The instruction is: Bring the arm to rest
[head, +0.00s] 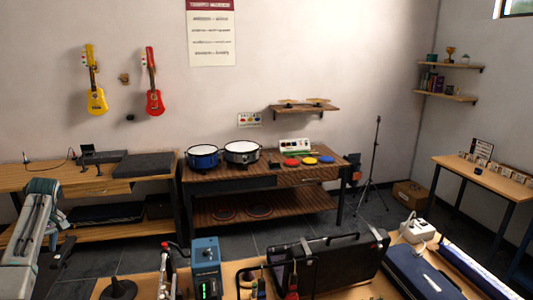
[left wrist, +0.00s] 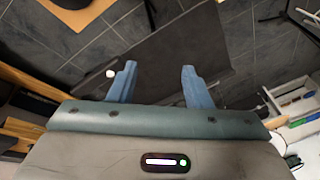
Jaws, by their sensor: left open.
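My left arm (head: 35,235) shows at the left edge of the head view, in front of the wooden bench. In the left wrist view my left gripper (left wrist: 157,85) has its two blue fingers well apart. Nothing is between them. Beyond the fingers are a dark flat panel and grey floor tiles. My right gripper does not show in either view.
A bench with two drums (head: 241,151) stands at the back. A near table carries a blue device (head: 206,268), an open black case (head: 335,265) and a dark blue case (head: 420,272). A thin black stand (head: 374,165) stands right of the bench. Tiled floor lies between.

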